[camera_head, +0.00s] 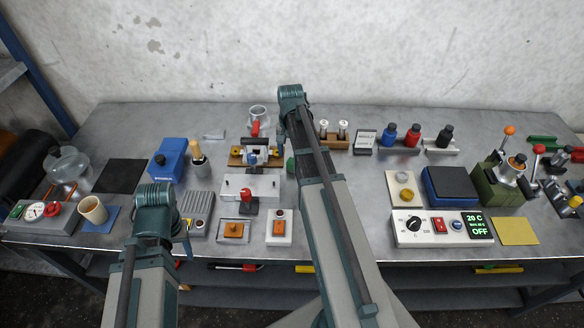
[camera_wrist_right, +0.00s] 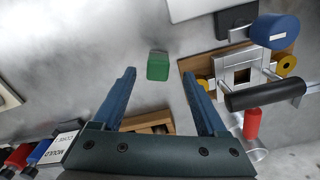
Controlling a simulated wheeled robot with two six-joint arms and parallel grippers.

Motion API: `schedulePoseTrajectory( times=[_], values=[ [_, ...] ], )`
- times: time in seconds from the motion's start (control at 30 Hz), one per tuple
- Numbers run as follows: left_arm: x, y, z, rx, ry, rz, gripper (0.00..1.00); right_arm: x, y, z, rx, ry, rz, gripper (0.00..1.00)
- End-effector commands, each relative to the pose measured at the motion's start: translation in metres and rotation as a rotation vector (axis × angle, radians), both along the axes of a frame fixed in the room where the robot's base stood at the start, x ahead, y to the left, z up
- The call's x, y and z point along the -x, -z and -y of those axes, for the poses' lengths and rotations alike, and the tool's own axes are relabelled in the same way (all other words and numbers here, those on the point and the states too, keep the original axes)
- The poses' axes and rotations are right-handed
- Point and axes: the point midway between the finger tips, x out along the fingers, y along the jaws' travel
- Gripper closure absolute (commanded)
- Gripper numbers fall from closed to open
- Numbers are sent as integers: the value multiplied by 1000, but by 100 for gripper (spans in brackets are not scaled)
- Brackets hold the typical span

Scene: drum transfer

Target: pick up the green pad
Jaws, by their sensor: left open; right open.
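The green pad (camera_wrist_right: 158,66) is a small green block lying on the grey bench top. In the head view only an edge of the green pad (camera_head: 290,165) shows beside my right arm. My right gripper (camera_wrist_right: 158,76) is open, with its two blue fingers apart and the pad seen between and just beyond their tips. Nothing is held in it.
A wooden rack (camera_head: 334,139) with two white-topped pieces is behind the pad. A light metal block (camera_head: 265,188) stands in front left.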

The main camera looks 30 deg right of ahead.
Motion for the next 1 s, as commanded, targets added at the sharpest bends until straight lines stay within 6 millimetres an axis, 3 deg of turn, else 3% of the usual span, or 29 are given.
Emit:
schedulePoseTrajectory(
  times=[0.33, 0.67, 1.0],
  values=[
    [0, 44, 0, 0, 0, 0, 50, 1, 44, 4, 0, 0, 0, 25],
    [0, 45, 0, 0, 0, 0, 50, 1, 45, 4, 0, 0, 0, 27],
    [0, 45, 0, 0, 0, 0, 50, 1, 45, 4, 0, 0, 0, 88]
  ],
)
